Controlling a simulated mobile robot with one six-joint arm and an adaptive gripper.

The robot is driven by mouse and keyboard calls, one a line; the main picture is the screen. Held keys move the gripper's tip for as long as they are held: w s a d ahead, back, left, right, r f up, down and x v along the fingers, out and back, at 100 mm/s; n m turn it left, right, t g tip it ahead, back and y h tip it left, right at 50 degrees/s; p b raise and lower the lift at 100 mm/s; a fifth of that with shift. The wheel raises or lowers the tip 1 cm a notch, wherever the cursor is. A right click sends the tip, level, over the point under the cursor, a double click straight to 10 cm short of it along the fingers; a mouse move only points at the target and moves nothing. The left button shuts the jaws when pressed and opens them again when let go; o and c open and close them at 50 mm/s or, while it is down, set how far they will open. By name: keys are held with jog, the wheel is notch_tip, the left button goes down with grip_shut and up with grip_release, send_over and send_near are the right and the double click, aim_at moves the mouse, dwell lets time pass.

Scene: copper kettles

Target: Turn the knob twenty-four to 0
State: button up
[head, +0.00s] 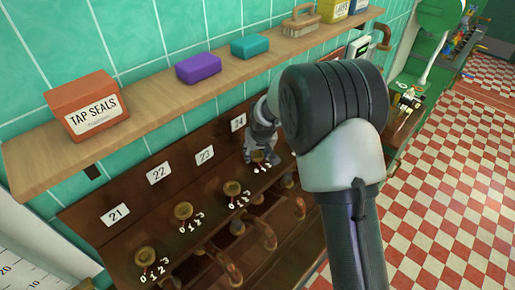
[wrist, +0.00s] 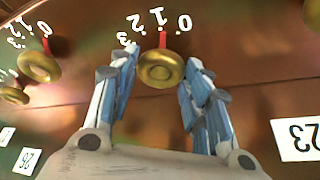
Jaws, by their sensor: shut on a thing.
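Knob twenty-four is a round brass knob (wrist: 161,70) between my gripper's fingers in the wrist view. Its red pointer (wrist: 163,40) points at the 1 on the white 0–3 scale; the 0 (wrist: 183,22) is to the right of it in that view. My gripper (wrist: 160,85) is shut on the knob, with a blue-and-grey finger on each side. In the head view my gripper (head: 258,150) is below the number plate 24 (head: 238,122), and my arm hides part of the panel beyond.
Knobs 23 (head: 232,188), 22 (head: 183,210) and 21 (head: 145,257) sit to the left on the brown panel. Copper pipes (head: 265,232) stick out below. A shelf (head: 150,108) above holds a tap seals box (head: 82,105), a purple block (head: 198,68) and a teal block (head: 250,46).

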aim_at(256, 153)
jog(key=m+b, duration=0.1)
jog(key=m+h+b, duration=0.1)
jog(key=m+b, duration=0.1)
jog(key=shift+a+f, duration=0.15)
jog(key=shift+f, duration=0.05)
jog(key=shift+r+m+h+b, duration=0.1)
jog(key=shift+m+h+b, duration=0.4)
jog(key=shift+m+b, duration=0.5)
jog(key=shift+r, duration=0.1)
jog(key=o, duration=1.1)
jog(key=shift+c, duration=0.2)
jog(key=v, duration=0.4)
jog(key=shift+r, duration=0.1)
jog(key=shift+s+a+r, duration=0.2)
jog(key=shift+s+r, duration=0.25)
jog(key=shift+s, duration=0.4)
jog(key=s, duration=0.3)
jog(key=s+a, duration=0.1)
jog(key=s, duration=0.3)
jog(key=s+a, duration=0.1)
jog(key=s, duration=0.2)
jog(key=shift+s+a+f, duration=0.1)
jog(key=shift+s, duration=0.15)
